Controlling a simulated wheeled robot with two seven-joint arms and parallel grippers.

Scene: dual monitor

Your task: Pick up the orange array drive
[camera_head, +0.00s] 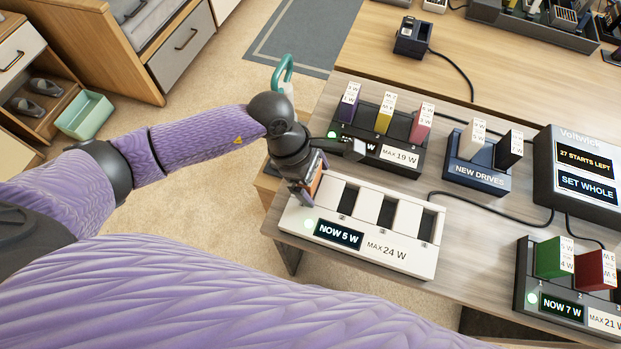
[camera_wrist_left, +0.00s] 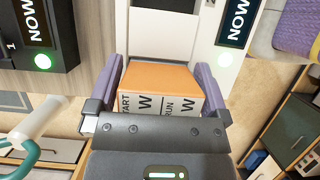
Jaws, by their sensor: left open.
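The orange array drive (camera_head: 316,186) stands in the leftmost slot of the white dock (camera_head: 430,262), mostly covered by my left gripper in the head view. In the left wrist view the drive (camera_wrist_left: 160,76) shows its orange side and a white label end reading START W and RUN W. My left gripper (camera_head: 308,190) is open, with one purple finger on each side of the drive. I cannot tell whether the fingers touch it. The dock's other slots are empty and its display reads NOW 5 W, MAX 24 W. My right gripper is not in view.
Behind the white dock, a black dock (camera_head: 345,130) holds purple, yellow and pink drives. A NEW DRIVES holder (camera_head: 478,178) has a white and a black drive. A Voltwick box (camera_head: 580,215) and another dock (camera_head: 523,290) with green and red drives stand at right. Cables cross the table.

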